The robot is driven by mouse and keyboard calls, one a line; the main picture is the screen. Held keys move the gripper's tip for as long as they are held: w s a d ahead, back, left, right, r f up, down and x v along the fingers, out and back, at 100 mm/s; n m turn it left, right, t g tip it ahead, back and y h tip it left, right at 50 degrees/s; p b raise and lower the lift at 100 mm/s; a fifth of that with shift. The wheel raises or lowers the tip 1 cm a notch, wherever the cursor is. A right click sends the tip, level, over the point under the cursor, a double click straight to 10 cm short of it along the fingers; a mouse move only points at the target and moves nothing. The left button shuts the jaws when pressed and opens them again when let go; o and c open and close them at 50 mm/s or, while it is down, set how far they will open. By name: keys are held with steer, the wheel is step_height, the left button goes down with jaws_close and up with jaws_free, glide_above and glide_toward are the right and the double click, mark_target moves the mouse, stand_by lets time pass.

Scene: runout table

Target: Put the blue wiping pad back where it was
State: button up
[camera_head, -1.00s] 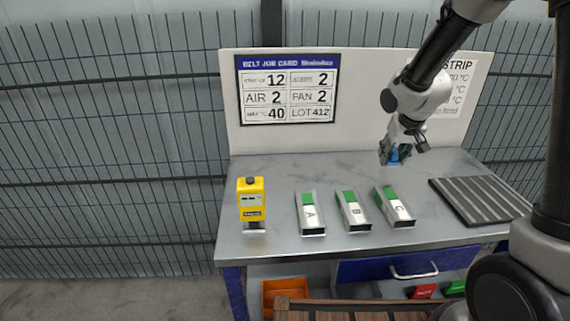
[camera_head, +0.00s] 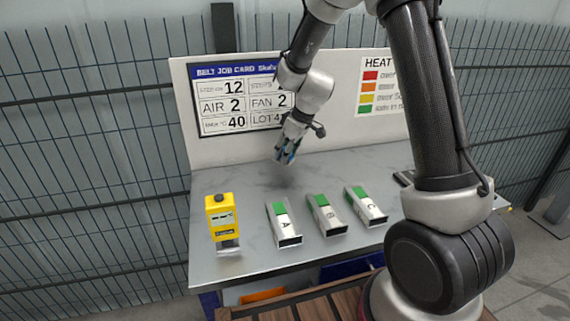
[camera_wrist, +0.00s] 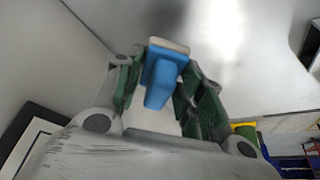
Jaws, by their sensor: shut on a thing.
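The blue wiping pad (camera_wrist: 162,75) is between the two green-lined fingers of my gripper (camera_wrist: 158,90) in the wrist view. It has a blue grip and a pale layer at its far side. In the head view my gripper (camera_head: 286,154) is shut on the pad and holds it above the back of the grey table (camera_head: 340,165), behind the block marked A. The pad shows there only as a small blue patch, mostly hidden by the fingers.
A yellow device (camera_head: 221,218) stands at the table's left. Metal blocks A (camera_head: 284,224), B (camera_head: 326,215) and C (camera_head: 366,206) with green tops stand in a row. A board with a job card (camera_head: 236,98) rises behind. My arm hides much of the right side.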

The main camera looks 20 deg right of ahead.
steer(key=shift+f, duration=1.9)
steer(key=o, duration=1)
steer(key=shift+f, duration=0.1)
steer(key=v, duration=1.2)
steer(key=s+d+r+m+h, duration=0.1)
steer(key=s+d+r+m, duration=0.35)
steer(key=s+r, duration=0.7)
steer(key=s+d+m, duration=0.1)
steer(key=s+d, duration=0.1)
steer(key=s, duration=0.4)
steer(key=s+d+m+h, duration=0.1)
steer(key=s+d+m, duration=0.1)
steer(key=s, duration=0.4)
steer(key=s+d+r+m+t+h, duration=0.1)
steer(key=s+d, duration=0.2)
steer(key=s, duration=0.3)
steer(key=shift+s+m, duration=0.15)
steer(key=shift+m, duration=0.1)
